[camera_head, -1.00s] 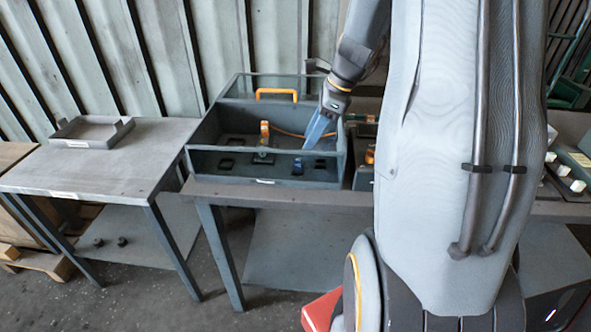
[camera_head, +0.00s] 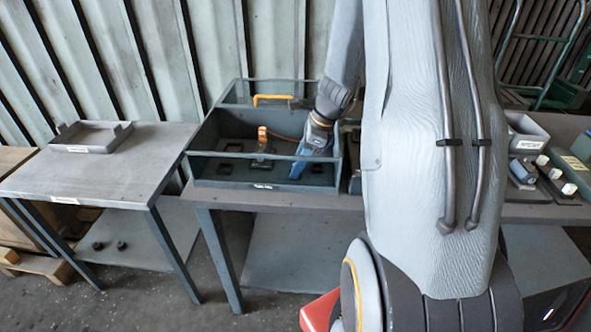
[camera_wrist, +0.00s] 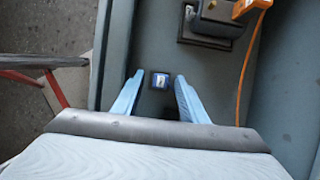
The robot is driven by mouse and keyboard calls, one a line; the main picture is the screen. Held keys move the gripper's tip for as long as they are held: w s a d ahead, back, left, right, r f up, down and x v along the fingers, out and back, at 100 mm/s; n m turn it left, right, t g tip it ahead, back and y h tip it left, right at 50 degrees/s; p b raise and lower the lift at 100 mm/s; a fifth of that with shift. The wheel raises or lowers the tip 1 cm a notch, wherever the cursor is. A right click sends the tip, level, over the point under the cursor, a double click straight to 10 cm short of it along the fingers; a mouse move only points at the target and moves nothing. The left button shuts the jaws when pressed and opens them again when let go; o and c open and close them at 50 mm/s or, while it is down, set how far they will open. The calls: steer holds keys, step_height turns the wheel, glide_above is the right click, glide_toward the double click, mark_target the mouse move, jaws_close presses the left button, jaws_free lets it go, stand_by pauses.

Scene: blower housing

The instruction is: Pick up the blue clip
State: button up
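In the wrist view, the open fingers (camera_wrist: 160,77) stand to either side of the clip, with a visible gap on each side. I cannot tell how far the tips are above the box floor. In the head view the clip is hidden by my fingers.
A dark part with an orange piece (camera_head: 262,140) stands in the box left of my gripper; an orange cable (camera_wrist: 245,75) runs from it. The box walls are close around. A grey tray (camera_head: 92,137) sits on the left table, otherwise clear.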

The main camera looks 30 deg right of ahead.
steer(key=c, duration=0.9)
steer(key=shift+r, duration=0.1)
